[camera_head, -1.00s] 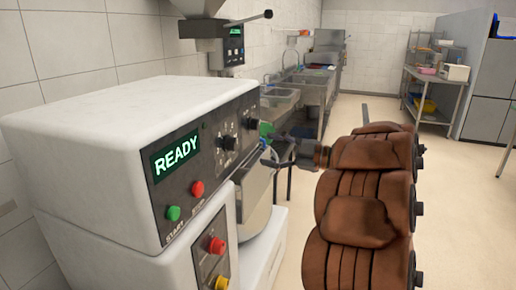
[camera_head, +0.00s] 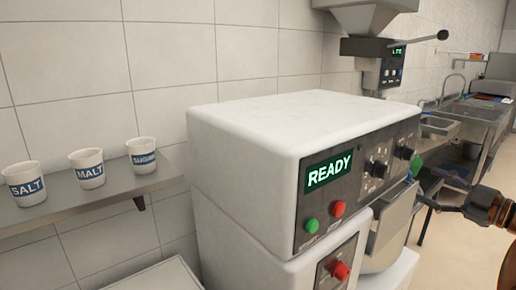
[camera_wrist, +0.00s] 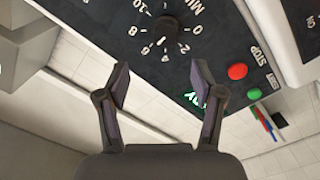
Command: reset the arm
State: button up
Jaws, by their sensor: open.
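My gripper (camera_head: 424,186) is at the right of the head view, beside the control panel end of a white machine (camera_head: 290,125). In the wrist view my gripper (camera_wrist: 160,74) has its two fingers spread apart with nothing between them. The fingers point at the machine's dark panel, where a dial knob (camera_wrist: 166,34) and a red button (camera_wrist: 238,71) show. They look apart from the knob, but the exact gap cannot be told. The machine's green display (camera_head: 328,172) reads READY. Most of my arm is outside the head view.
A metal bowl (camera_head: 390,232) sits under the panel, close to my gripper. A hopper unit (camera_head: 375,50) with a lever stands behind. A shelf (camera_head: 100,205) at the left holds SALT, MALT and a third labelled cup. Sinks (camera_head: 470,115) line the back right.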

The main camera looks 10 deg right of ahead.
jog(key=w+d+r+m+h+p, duration=0.35)
jog(key=w+r+m+h, duration=0.55)
jog(key=h, duration=0.6)
jog(key=s+a+f+m+g+y+p, duration=0.1)
jog(key=s+a+f+m+g+p, duration=0.2)
jog(key=s+a+f+m+g, duration=0.95)
jog(key=s+a+f+n+g+y, duration=0.2)
jog(key=s+a+f+n, duration=0.1)
jog(key=s+a, duration=0.7)
jog(key=s+a+f+n+g+y+p, duration=0.1)
jog(key=s+a+f+n+g+y, duration=0.2)
jog(key=s+a+f, duration=0.3)
jog(key=s+a, duration=0.5)
jog(key=s, duration=0.3)
jog(key=shift+s+a, duration=0.25)
jog(key=shift+s, duration=0.05)
jog(key=shift+f+n, duration=0.1)
jog(key=shift+n, duration=0.15)
